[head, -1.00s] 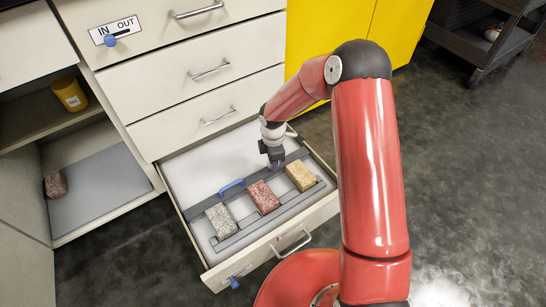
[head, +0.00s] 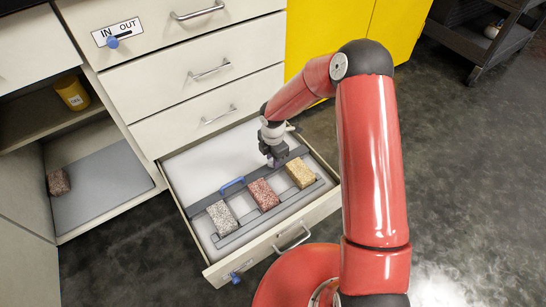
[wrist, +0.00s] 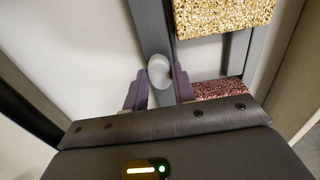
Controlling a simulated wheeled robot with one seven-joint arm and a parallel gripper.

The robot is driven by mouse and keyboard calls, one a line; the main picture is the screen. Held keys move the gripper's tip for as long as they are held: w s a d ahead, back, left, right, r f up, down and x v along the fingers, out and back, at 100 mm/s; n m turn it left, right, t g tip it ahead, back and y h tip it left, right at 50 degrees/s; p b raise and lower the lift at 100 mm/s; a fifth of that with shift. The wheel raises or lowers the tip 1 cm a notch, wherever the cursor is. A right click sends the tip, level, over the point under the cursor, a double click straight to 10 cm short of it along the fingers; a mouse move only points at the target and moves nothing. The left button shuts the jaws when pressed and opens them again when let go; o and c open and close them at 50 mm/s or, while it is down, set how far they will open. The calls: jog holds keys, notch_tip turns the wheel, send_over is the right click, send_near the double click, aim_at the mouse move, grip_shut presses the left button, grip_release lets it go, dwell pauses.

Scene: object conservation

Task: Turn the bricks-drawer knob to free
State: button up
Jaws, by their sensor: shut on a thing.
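The bricks drawer (head: 170,177) is pulled out, with a grey brick (head: 222,217), a red brick (head: 263,194) and a yellow brick (head: 300,172) lying in a grey frame. My gripper (head: 271,161) reaches down into the drawer at a dark bar behind the bricks. In the wrist view, a pale round knob (wrist: 160,70) sits by that bar, between my two purple fingers (wrist: 158,82), which are shut on it. In the head view my gripper hides this knob. A blue knob (head: 235,278) also sits on the drawer front.
A blue handle (head: 232,184) stands on the dark bar, left of my gripper. The drawer front carries a metal handle (head: 293,240). Shut drawers rise behind, one with an IN/OUT plate (head: 117,31). An open shelf at left holds a yellow canister (head: 72,94) and another brick (head: 58,182).

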jog(key=o, duration=1)
jog(key=shift+r+p, duration=0.5)
jog(key=shift+r, duration=3.45)
jog(key=s+d+r+m+t+h, duration=0.1)
jog(key=s+d+r+m, duration=0.25)
jog(key=r, duration=0.35)
jog(key=s+d+r+m+t, duration=0.1)
jog(key=s+d+r+m, duration=0.2)
jog(key=r, duration=0.4)
jog(key=s+d+r+m+h, duration=0.1)
jog(key=s+d+r+m, duration=0.1)
jog(key=d+r+m, duration=0.35)
jog(key=s+d+r+m+t, duration=0.1)
jog(key=s+r+m, duration=0.2)
jog(key=s, duration=0.3)
jog(key=s+d+r+m+t+y+p, duration=0.1)
jog(key=s+r+m, duration=0.3)
jog(key=s+m, duration=0.1)
jog(key=s+d+r+m+t+y, duration=0.1)
jog(key=s+r+m, duration=0.3)
jog(key=s, duration=0.3)
jog(key=shift+s+d+r+m+t+p, duration=0.15)
jog(key=shift+d+r+m+t+p, duration=0.15)
jog(key=shift+m, duration=0.2)
